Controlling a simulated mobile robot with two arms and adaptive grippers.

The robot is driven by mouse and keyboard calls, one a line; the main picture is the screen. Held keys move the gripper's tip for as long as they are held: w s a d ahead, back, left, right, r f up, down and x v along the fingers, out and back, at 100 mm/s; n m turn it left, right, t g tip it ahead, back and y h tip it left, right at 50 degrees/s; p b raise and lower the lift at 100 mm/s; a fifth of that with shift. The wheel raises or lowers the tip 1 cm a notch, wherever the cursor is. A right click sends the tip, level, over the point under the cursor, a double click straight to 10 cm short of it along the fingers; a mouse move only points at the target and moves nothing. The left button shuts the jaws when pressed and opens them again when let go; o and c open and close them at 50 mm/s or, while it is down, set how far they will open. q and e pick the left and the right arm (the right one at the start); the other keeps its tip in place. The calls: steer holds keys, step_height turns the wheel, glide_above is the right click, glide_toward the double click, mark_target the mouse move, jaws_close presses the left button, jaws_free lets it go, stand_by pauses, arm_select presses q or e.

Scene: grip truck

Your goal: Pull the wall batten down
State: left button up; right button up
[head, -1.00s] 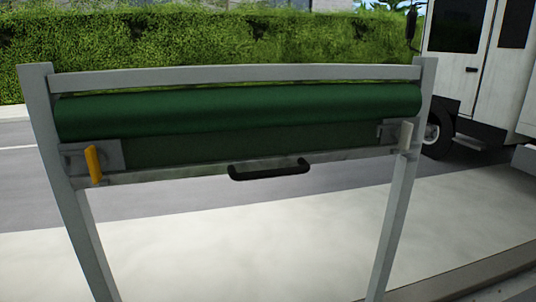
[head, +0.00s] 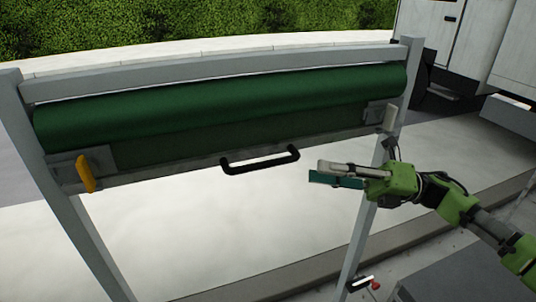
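The wall batten (head: 188,166) is a grey bar along the lower edge of a green rolled sheet (head: 230,105), held up between two grey posts. A black handle (head: 260,160) is fixed at its middle. An orange latch (head: 85,174) is at its left end and a pale latch (head: 390,117) at its right end. My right gripper (head: 315,172) is right of the handle and apart from it in the picture. Its fingers, one grey and one teal, look parted with nothing between them. My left gripper is out of view.
The right post (head: 361,225) passes behind my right gripper. A small black-and-white piece with a red knob (head: 375,284) is low by that post. A white truck (head: 450,40) stands at the back right, and a hedge (head: 150,22) is behind. Pale ground below the batten is clear.

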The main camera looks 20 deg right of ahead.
mark_target(269, 163)
steer(key=p+x, duration=0.2)
steer(key=x, duration=0.3)
steer(key=p+x, duration=0.3)
steer(key=x, duration=0.2)
steer(key=shift+a+r, duration=0.1)
steer(key=shift+r, duration=0.15)
steer(key=shift+w+a+f+p, duration=0.1)
steer(key=shift+w+a+p, duration=0.2)
steer(key=shift+a, duration=0.35)
jaws_close()
